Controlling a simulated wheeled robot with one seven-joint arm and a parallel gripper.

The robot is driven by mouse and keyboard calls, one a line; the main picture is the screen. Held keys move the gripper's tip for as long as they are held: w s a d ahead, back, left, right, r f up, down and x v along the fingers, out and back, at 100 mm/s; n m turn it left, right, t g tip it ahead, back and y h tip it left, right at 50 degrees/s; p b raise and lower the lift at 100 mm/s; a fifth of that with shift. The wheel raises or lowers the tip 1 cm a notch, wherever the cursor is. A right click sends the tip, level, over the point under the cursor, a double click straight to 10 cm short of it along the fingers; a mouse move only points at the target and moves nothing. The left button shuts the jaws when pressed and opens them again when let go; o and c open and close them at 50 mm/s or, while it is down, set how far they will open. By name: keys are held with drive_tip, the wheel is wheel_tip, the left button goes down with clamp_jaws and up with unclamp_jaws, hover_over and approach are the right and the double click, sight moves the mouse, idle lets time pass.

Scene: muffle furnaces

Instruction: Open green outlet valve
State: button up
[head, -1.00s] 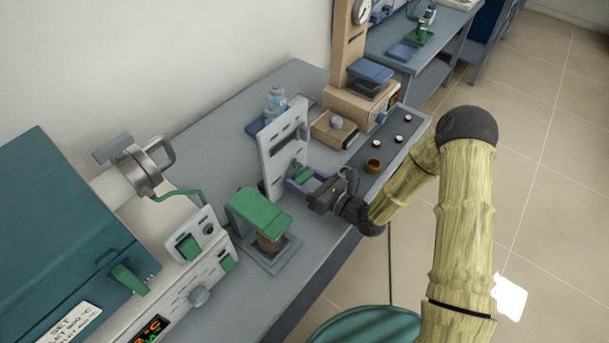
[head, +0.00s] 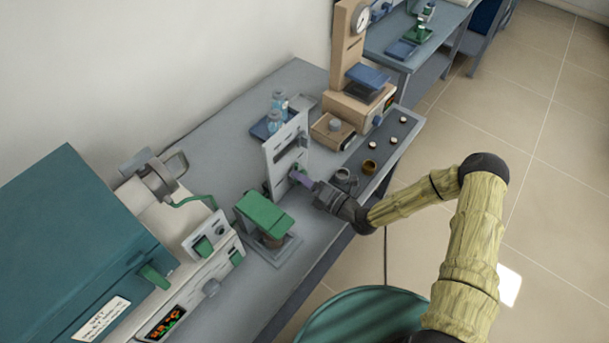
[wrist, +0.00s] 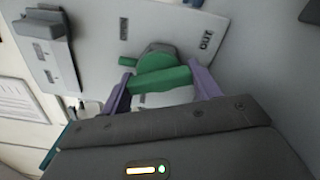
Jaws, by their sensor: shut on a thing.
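The green outlet valve (wrist: 160,78) sits on a light upright panel (wrist: 100,60), close to the printed word OUT. It has a rounded body and a green bar handle. My gripper (wrist: 163,84) has a purple finger at each end of the green bar and is shut on it. In the head view the panel (head: 273,160) stands on the bench, with my gripper (head: 303,180) reaching it from the right. The valve (head: 295,172) is mostly hidden there behind the fingers.
A green-topped device (head: 263,212) stands left of my gripper. A teal furnace (head: 80,240) is at the left. Bottles (head: 276,112) stand behind the panel. A beige instrument (head: 355,108) and a grey tray (head: 385,145) lie to the right.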

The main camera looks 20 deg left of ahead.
drive_tip(key=m+p, duration=0.2)
drive_tip(key=m, duration=0.2)
drive_tip(key=shift+m, duration=0.4)
drive_tip(key=o, duration=1)
drive_tip(key=shift+d, duration=0.15)
drive_tip(key=b+v, duration=0.2)
drive_tip(key=v, duration=1.5)
drive_tip(key=shift+s+b, duration=0.1)
drive_tip(key=shift+b, duration=0.2)
